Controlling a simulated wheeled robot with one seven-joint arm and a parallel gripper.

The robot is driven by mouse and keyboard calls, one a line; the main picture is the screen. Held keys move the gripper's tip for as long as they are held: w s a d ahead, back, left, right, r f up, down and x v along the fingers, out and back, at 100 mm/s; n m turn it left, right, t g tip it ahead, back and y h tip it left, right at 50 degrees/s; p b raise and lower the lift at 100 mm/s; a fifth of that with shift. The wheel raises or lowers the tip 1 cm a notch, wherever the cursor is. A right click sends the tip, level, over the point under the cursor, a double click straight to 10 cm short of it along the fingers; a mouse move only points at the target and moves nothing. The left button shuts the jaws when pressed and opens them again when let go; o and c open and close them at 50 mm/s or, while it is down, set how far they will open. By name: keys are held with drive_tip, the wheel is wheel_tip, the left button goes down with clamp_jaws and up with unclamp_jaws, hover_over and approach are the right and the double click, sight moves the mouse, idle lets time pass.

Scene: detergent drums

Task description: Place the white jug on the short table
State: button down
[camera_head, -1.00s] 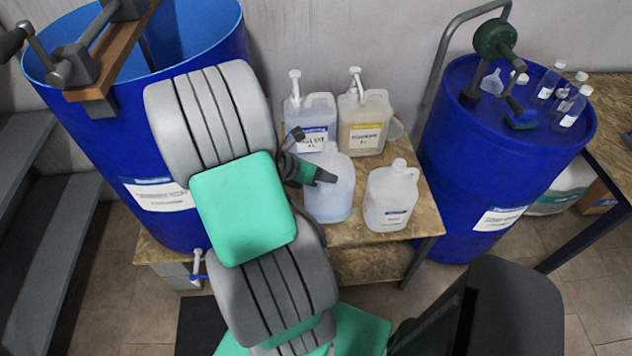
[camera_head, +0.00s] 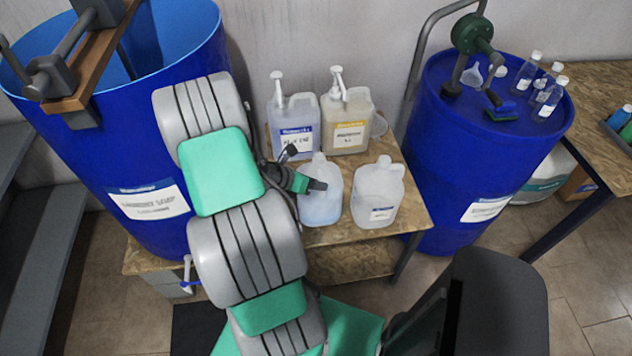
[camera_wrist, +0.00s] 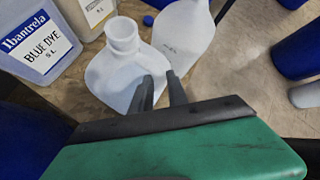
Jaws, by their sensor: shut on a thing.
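The white jug (camera_head: 322,208), translucent with a bluish tint, is upright over the short table (camera_head: 405,216), which has a chipboard top. My gripper (camera_head: 318,185) is shut on the jug's upper side. The wrist view shows the jug's round neck (camera_wrist: 122,36) and my two dark fingers (camera_wrist: 162,92) at its near side; the exact grip is partly hidden. I cannot tell whether its base touches the top. A second whitish jug (camera_head: 378,193) with a label stands close on its right.
Two pump bottles, one labelled blue dye (camera_head: 294,125) and one with a yellow label (camera_head: 347,125), stand behind. Large blue drums flank the table, left (camera_head: 150,205) and right (camera_head: 450,170). The right drum's lid carries small bottles. Another table (camera_head: 590,90) is at far right.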

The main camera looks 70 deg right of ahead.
drive_tip(key=c, duration=1.3)
unclamp_jaws()
drive_tip(key=shift+o, duration=0.2)
drive_tip(key=shift+r, duration=0.1)
drive_tip(key=shift+w+a+r, duration=0.15)
drive_tip(key=shift+w+r, duration=0.05)
drive_tip(key=w+a+r+m+t+y, duration=0.1)
drive_tip(key=w+a+r+m+t, duration=0.25)
drive_tip(key=w+a+r, duration=0.5)
drive_tip(key=w+a+r+m+t+y, duration=0.15)
drive_tip(key=w+a+r+m, duration=0.3)
drive_tip(key=w+a, duration=0.55)
drive_tip(key=a+r+m+t+y, duration=0.2)
drive_tip(key=a+r+m, duration=0.1)
drive_tip(key=a, duration=0.9)
drive_tip(key=a+r+m+t+y, duration=0.3)
drive_tip(key=a+r+m, duration=0.1)
drive_tip(key=a, duration=0.8)
drive_tip(key=shift+r+m+b, duration=0.3)
drive_tip(key=shift+r+b, duration=0.15)
drive_tip(key=shift+r, duration=0.3)
